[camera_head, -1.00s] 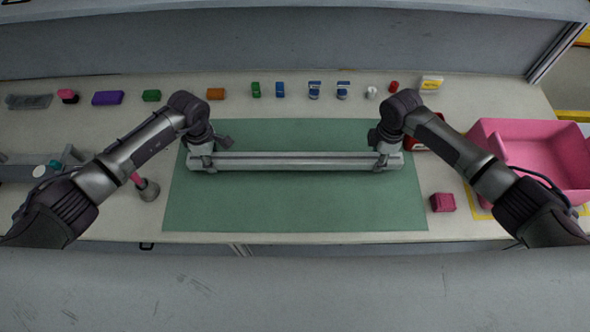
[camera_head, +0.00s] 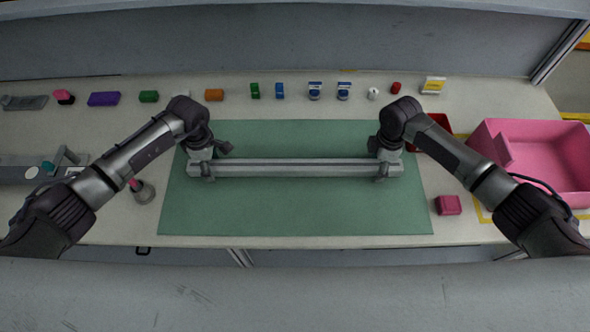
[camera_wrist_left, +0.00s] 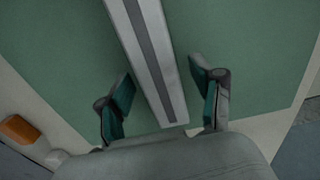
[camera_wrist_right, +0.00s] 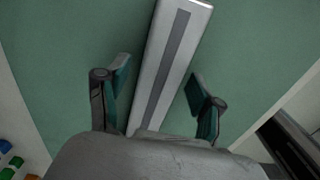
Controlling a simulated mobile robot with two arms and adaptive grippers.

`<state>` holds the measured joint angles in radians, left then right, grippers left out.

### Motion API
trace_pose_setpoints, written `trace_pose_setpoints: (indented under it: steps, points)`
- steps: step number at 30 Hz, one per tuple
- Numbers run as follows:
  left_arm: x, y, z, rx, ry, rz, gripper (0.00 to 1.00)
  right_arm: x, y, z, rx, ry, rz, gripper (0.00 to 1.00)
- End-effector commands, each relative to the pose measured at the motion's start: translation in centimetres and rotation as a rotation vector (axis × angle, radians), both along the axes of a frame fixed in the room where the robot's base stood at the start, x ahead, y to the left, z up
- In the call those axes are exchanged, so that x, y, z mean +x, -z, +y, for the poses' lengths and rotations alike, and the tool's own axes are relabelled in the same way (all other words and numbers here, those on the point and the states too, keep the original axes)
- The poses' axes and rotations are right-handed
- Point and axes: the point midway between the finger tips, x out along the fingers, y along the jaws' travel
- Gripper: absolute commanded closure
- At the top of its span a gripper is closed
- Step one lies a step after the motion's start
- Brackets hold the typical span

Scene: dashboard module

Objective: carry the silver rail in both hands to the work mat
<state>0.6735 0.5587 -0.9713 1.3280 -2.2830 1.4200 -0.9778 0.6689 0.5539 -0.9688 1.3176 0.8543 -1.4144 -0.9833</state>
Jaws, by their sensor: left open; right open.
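The silver rail (camera_head: 295,168) lies lengthwise across the green work mat (camera_head: 295,212), over its rear half. My left gripper (camera_head: 208,172) is at the rail's left end. In the left wrist view the open fingers (camera_wrist_left: 162,78) stand either side of the rail (camera_wrist_left: 146,45), with gaps beside it. My right gripper (camera_head: 383,172) is at the rail's right end. In the right wrist view its fingers (camera_wrist_right: 158,75) are open either side of the rail (camera_wrist_right: 172,45), also with gaps. The rail's parts under the wrists are hidden in the head view.
A pink bin (camera_head: 545,155) stands right of the mat, with a red tray (camera_head: 430,135) partly behind my right arm. A magenta block (camera_head: 448,205) lies near the mat's right edge. Several small items line the back. A round grey piece (camera_head: 143,192) stands left of the mat.

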Motion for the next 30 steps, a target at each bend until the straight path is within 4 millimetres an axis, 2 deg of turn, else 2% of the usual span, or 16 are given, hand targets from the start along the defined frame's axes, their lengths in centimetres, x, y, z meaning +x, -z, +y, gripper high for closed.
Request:
trace_pose_setpoints:
  steps: [9, 15, 23, 26, 30]
  points:
    - [0.1, -6.4, 0.1, 0.001, 0.001, -0.005, 0.34, 0.0, 0.0, 0.0, 0.0, 0.0, 0.0, 0.34]
    - [0.1, -9.8, 0.1, 0.002, -0.001, -0.004, 0.34, 0.0, 0.0, 0.0, 0.001, 0.0, 0.0, 0.34]
    - [0.0, -11.3, 0.1, 0.002, 0.0, -0.001, 0.34, 0.1, -0.7, 0.0, 0.001, 0.0, -0.002, 0.34]
    - [0.0, -11.3, 0.1, 0.002, 0.0, -0.001, 0.34, 0.1, -2.2, 0.0, 0.002, 0.0, -0.003, 0.34]
    - [0.0, -11.3, 0.1, 0.002, 0.0, -0.001, 0.34, 0.2, -5.2, 0.0, 0.001, -0.001, -0.005, 0.34]
